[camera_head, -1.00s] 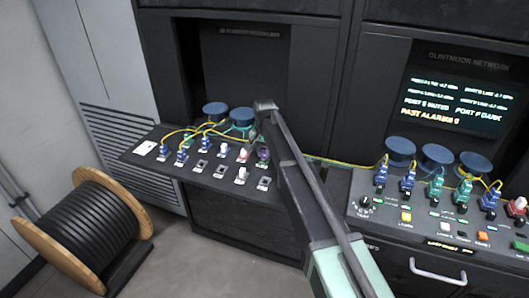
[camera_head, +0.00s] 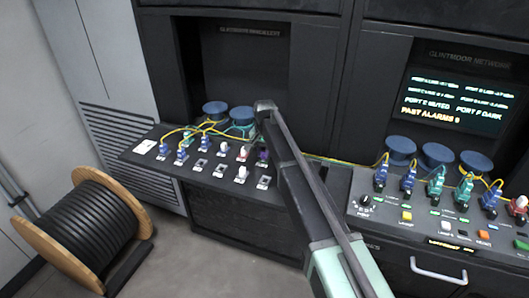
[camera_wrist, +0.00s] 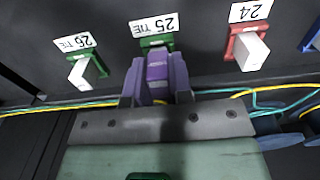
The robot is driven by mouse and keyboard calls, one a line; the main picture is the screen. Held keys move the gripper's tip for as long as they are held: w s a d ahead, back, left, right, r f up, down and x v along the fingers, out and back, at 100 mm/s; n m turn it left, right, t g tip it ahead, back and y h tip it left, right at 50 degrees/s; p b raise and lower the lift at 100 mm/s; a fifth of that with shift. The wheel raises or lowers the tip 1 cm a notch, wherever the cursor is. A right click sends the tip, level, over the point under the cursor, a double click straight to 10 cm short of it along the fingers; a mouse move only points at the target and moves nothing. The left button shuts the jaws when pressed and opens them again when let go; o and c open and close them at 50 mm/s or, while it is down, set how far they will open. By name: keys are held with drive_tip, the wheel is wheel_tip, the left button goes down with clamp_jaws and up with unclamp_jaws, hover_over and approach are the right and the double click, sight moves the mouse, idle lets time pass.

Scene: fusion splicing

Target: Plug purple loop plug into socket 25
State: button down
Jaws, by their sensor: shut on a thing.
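The purple loop plug (camera_wrist: 157,72) is between the fingers of my gripper (camera_wrist: 157,84) in the wrist view, and the gripper is shut on it. The plug lines up with socket 25 (camera_wrist: 156,41), a green-framed socket under an upside-down "25" label. The plug's far end meets or overlaps the socket in this view; I cannot tell how deep it sits. In the head view the purple plug (camera_head: 262,156) shows as a small patch at the right end of the sloped panel, partly hidden by my arm.
Socket 26 (camera_wrist: 87,69) and red-framed socket 24 (camera_wrist: 251,50) flank it, each with a white plug or cap. Yellow and green cables (camera_wrist: 262,97) run close by. Blue spools (camera_head: 215,111) stand behind the panel. A cable reel (camera_head: 85,232) stands on the floor at left.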

drive_tip(key=shift+f, duration=0.25)
drive_tip(key=c, duration=0.9)
unclamp_jaws()
drive_tip(key=shift+c, duration=0.2)
wheel_tip(320, 180, up, 11)
drive_tip(key=p, duration=1)
drive_tip(key=shift+r+p, duration=0.1)
drive_tip(key=shift+p, duration=0.3)
drive_tip(key=shift+f, duration=0.2)
